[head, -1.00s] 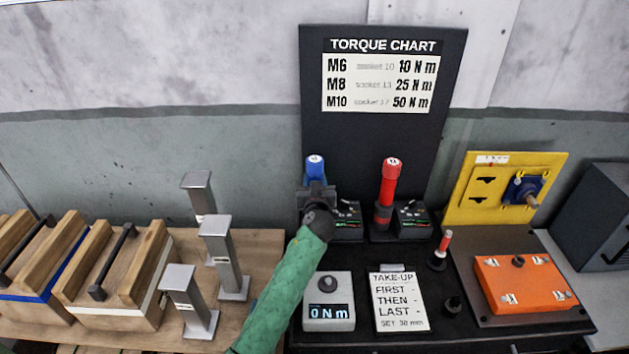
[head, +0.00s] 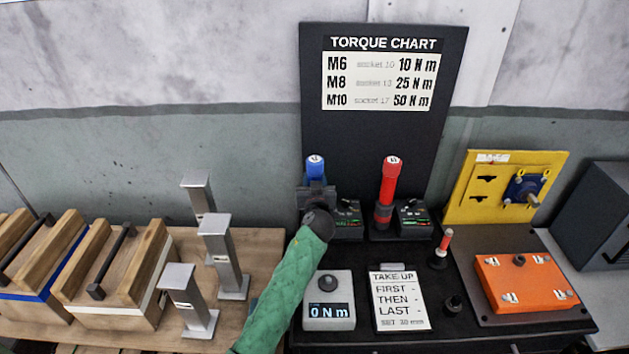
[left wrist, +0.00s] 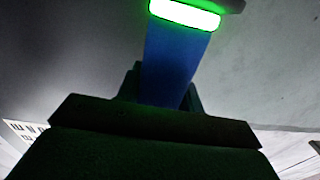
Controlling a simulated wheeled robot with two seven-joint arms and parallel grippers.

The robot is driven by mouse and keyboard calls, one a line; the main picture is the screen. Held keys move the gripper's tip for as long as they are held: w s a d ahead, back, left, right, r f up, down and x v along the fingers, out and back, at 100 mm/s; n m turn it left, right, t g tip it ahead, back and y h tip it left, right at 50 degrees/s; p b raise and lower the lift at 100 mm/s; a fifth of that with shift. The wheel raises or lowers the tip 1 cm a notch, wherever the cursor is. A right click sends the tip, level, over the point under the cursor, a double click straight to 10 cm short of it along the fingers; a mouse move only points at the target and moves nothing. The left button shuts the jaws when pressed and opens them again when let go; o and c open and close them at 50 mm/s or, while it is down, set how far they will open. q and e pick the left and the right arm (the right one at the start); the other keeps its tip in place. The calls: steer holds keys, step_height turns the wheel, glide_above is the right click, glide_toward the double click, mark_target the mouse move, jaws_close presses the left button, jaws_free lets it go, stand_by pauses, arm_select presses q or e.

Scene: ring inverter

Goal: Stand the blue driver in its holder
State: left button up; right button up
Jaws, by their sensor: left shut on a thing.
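The blue driver (head: 315,168) stands about upright at the back of the black bench, in front of the dark chart board. My left gripper (head: 317,192) is shut around it below its blue top. The left wrist view shows the blue driver (left wrist: 172,65) close up between the jaws, with a glowing green band at its end. The driver's lower end is hidden behind my gripper and green-sleeved arm. A black holder base (head: 348,222) with a small display shows beside my gripper; I cannot tell whether the driver is seated in it. My right gripper is not in view.
A red driver (head: 390,175) stands in a similar holder to the right. A grey torque meter (head: 328,310) reading 0 N m and a take-up card (head: 400,302) lie in front. Metal posts (head: 222,255) stand left of my arm. An orange box (head: 522,280) is at right.

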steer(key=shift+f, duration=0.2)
arm_select(q)
steer(key=o, duration=1.2)
steer(key=shift+f, duration=0.15)
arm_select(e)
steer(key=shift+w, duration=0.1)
arm_select(q)
steer(key=shift+s+d+f+b, duration=0.1)
steer(key=shift+s+f+b, duration=0.15)
steer(key=shift+s+b, duration=0.75)
steer(key=shift+s+d+r+b, duration=0.15)
steer(key=shift+s+b, duration=0.35)
steer(key=shift+s, duration=1)
steer(key=shift+s+a+r+b, duration=0.15)
steer(key=shift+s+b, duration=0.3)
steer(key=shift+s, duration=1)
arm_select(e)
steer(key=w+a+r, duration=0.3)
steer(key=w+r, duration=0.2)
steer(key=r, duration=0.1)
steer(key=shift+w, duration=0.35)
